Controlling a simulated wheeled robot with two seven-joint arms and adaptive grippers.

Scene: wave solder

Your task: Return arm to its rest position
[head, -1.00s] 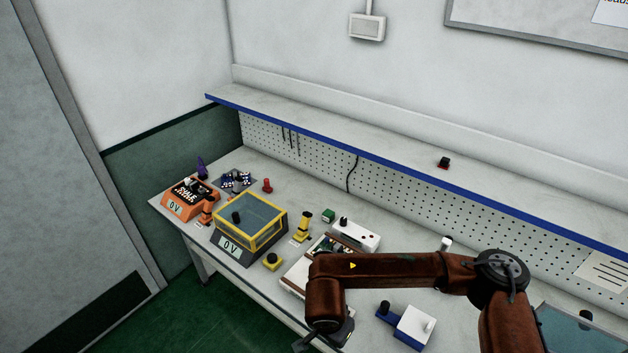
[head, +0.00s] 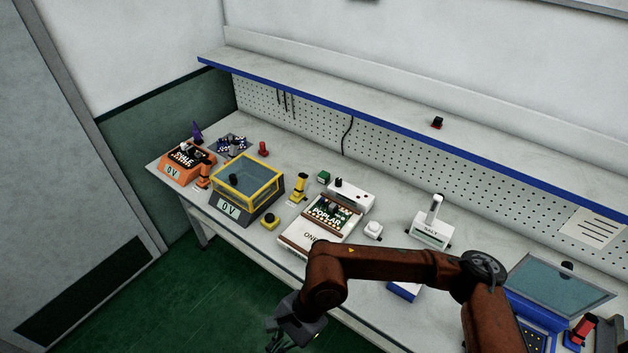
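My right arm reaches in from the lower right, a brown-red arm with its elbow over the front part of the bench. My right gripper (head: 274,342) is dark grey and hangs over the green floor, in front of the bench's front edge and clear of the things on it. The bottom border cuts it off, so its finger opening is not clear. I see nothing held in the visible part. My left gripper is not in view.
A blue-edged shelf (head: 330,92) runs above. The floor at left is clear.

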